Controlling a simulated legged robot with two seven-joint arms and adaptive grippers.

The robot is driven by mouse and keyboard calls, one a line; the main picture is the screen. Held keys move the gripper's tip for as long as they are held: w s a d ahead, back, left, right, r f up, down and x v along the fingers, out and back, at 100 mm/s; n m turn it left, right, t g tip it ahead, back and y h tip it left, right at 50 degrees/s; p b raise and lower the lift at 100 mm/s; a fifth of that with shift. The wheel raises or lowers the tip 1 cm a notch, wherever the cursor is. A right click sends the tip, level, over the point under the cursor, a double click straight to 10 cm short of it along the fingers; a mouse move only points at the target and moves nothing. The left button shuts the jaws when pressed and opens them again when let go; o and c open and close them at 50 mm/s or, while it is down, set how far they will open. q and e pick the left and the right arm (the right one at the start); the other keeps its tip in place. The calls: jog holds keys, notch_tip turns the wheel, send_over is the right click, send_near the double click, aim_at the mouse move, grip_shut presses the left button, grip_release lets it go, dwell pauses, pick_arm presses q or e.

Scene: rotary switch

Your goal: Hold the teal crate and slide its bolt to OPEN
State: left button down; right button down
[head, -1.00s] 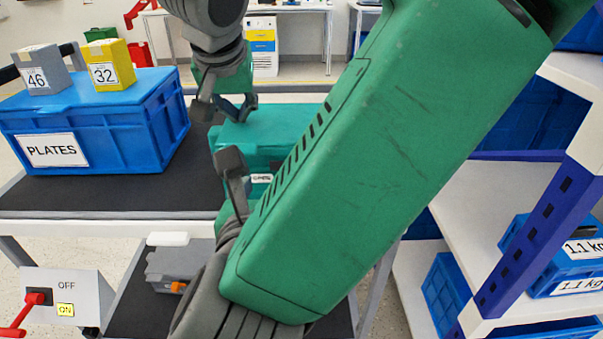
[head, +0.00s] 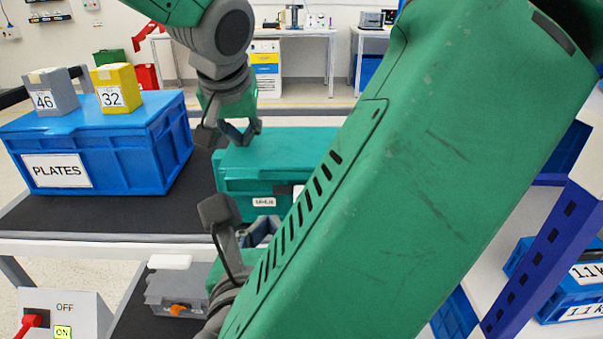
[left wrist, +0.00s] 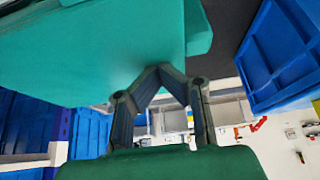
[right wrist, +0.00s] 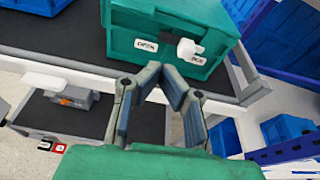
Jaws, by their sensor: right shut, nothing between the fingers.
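The teal crate (head: 280,160) stands on the dark table top; my right arm hides its right part in the head view. The right wrist view shows its front (right wrist: 125,22), with a left label that seems to read OPEN (right wrist: 146,45), a white bolt (right wrist: 188,48) near the right end, and a second label (right wrist: 197,60) beside it. My left gripper (head: 241,142) is at the crate's top left back, fingertips together at or against its surface; contact is unclear. My right gripper (right wrist: 162,67) is shut and empty, in front of the crate and apart from the bolt.
A blue PLATES crate (head: 110,160) with a grey box (head: 50,95) and a yellow box (head: 117,90) on it stands left. An OFF/ON switch box (head: 75,305) is below left. A shelf with blue bins (head: 575,290) is right. Dark table (head: 90,222) is bare in front of PLATES.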

jog(key=s+d+n+t, duration=0.15)
jog(key=d+n, duration=0.45)
jog(key=n, duration=1.1)
jog(key=w+f, duration=0.1)
jog(key=w, duration=0.6)
jog(key=shift+d+f, duration=0.25)
jog(key=shift+f, duration=0.1)
jog(key=shift+g, duration=0.25)
jog(key=shift+a, duration=3.1)
jog(key=shift+d, duration=0.6)
jog(key=shift+s+r, duration=0.15)
jog(key=shift+s, duration=0.85)
jog(key=shift+s+r, duration=0.2)
jog(key=shift+s, duration=0.75)
jog(key=shift+s+r, duration=0.15)
jog(key=shift+s, duration=0.85)
